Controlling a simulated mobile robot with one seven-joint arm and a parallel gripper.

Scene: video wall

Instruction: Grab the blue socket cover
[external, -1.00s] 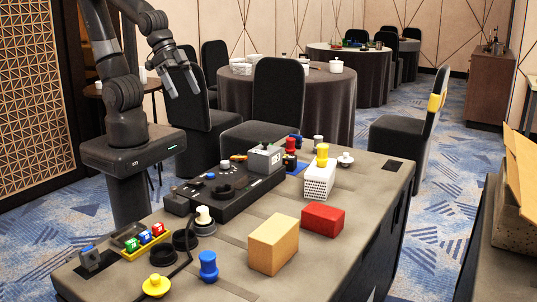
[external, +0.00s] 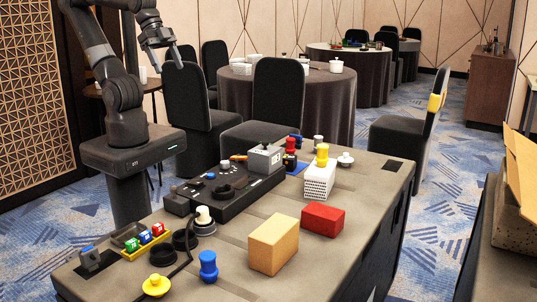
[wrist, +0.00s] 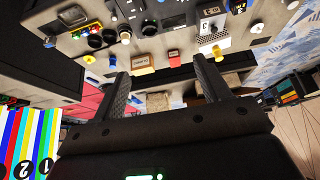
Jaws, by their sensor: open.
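A blue knob-shaped piece (external: 208,265), which looks like the blue socket cover, stands upright at the near edge of the grey table (external: 235,277). It is between the yellow knob and the tan box. In the wrist view it shows small (wrist: 112,61), just beyond my left finger's tip. My gripper (external: 166,66) is raised high at the upper left of the external view, well away from the blue piece. In the wrist view my gripper (wrist: 161,66) has its two fingers spread with nothing between them.
A yellow knob (external: 156,286) is left of the blue piece, and a tan box (external: 273,244) and red box (external: 323,218) are right. A black console (external: 230,195), dark rings (external: 186,239) and a tray of coloured blocks (external: 147,244) lie behind. A cable runs near the yellow knob.

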